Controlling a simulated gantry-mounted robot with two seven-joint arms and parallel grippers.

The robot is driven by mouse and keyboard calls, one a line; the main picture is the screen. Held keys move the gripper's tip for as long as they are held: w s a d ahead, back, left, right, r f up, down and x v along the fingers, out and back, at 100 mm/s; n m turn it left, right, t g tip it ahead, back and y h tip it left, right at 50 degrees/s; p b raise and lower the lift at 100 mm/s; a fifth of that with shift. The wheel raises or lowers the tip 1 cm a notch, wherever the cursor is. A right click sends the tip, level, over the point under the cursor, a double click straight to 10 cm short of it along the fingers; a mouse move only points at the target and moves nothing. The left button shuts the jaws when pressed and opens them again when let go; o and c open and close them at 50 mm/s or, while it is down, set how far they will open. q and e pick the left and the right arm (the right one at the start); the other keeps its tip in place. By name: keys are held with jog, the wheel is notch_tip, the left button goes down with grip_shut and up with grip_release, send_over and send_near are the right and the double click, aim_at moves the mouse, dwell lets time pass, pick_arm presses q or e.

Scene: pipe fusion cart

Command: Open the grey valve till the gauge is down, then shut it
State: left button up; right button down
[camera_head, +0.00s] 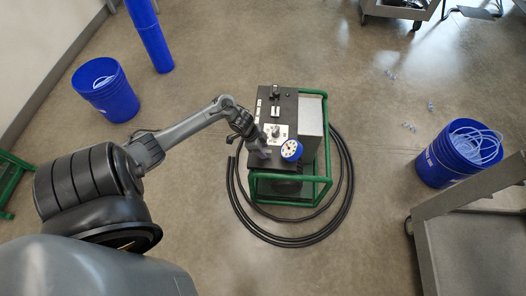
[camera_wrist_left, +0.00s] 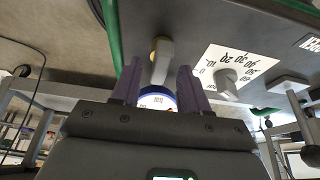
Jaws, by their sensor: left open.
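My left gripper (camera_head: 260,150) is over the near left part of the cart's black top panel. In the left wrist view its purple fingers (camera_wrist_left: 159,78) are open, one on each side of a grey handle (camera_wrist_left: 162,58) with a yellowish spot, likely the grey valve. I cannot tell whether they touch it. The blue-rimmed gauge (camera_head: 291,150) with a white face stands just right of the gripper; its needle is too small to read. In the left wrist view the gauge (camera_wrist_left: 157,99) is partly hidden behind the gripper. My right gripper is not in view.
A white numbered plate (camera_head: 282,128) with a knob lies beside the gripper. The cart has a green tube frame (camera_head: 329,150); black hose (camera_head: 347,190) coils around it on the floor.

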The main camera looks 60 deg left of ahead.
pick_arm(q)
jog(key=shift+w+d+f, duration=0.1)
jog(key=shift+f, duration=0.15)
jog(key=shift+c, duration=0.2)
grip_shut()
